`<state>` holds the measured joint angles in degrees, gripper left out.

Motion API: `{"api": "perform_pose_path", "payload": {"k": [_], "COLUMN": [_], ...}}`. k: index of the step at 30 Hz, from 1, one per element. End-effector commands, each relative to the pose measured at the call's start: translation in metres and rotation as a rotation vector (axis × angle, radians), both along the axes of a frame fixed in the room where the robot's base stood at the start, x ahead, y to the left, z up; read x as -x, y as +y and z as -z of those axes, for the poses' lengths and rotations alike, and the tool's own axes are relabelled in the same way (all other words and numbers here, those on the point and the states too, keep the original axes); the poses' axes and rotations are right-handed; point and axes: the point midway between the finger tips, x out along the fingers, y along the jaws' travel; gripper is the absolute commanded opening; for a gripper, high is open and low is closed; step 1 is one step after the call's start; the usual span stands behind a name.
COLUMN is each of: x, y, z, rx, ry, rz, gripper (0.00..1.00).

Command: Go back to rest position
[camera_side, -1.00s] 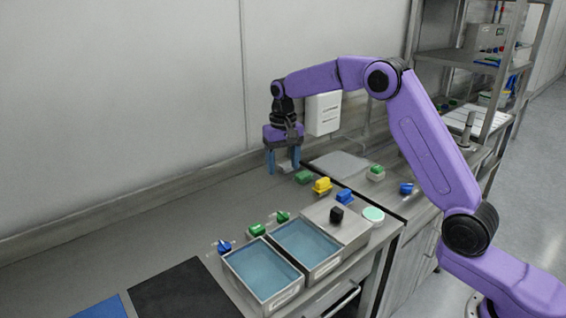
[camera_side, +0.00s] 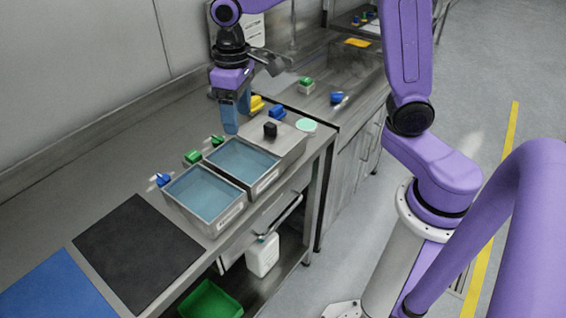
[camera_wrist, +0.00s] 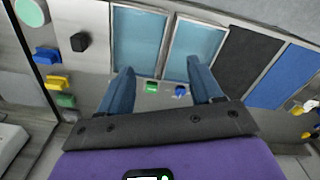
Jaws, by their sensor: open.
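My gripper (camera_side: 232,128) hangs pointing down above the steel bench, behind the two blue-lined trays. Its blue fingers are apart in the wrist view (camera_wrist: 162,75), with nothing held between them. A yellow piece (camera_side: 257,103) lies just right of the fingers in the side view. A green piece (camera_wrist: 152,87) and a blue piece (camera_wrist: 181,91) show on the bench between the fingers in the wrist view. My arm reaches across from the right.
The left tray (camera_side: 215,228) and right tray (camera_side: 262,187) stand at the bench's front edge. Right of them is a plate with a black knob (camera_side: 270,129). A black mat (camera_side: 138,250) and blue mat (camera_side: 55,292) lie left. The bench behind the mats is clear.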

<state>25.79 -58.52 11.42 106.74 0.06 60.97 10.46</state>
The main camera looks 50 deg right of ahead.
Motion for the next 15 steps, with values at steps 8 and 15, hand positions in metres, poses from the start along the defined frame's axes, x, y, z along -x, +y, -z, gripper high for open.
{"api": "perform_pose_path", "payload": {"k": [8, 15], "x": [0.096, 0.173], "y": [-0.009, -0.034], "z": [0.001, 0.011], "rx": [-0.004, -0.006], "ry": [-0.006, -0.010], "rz": [-0.265, -0.490], "gripper": [0.65, 0.65]}}
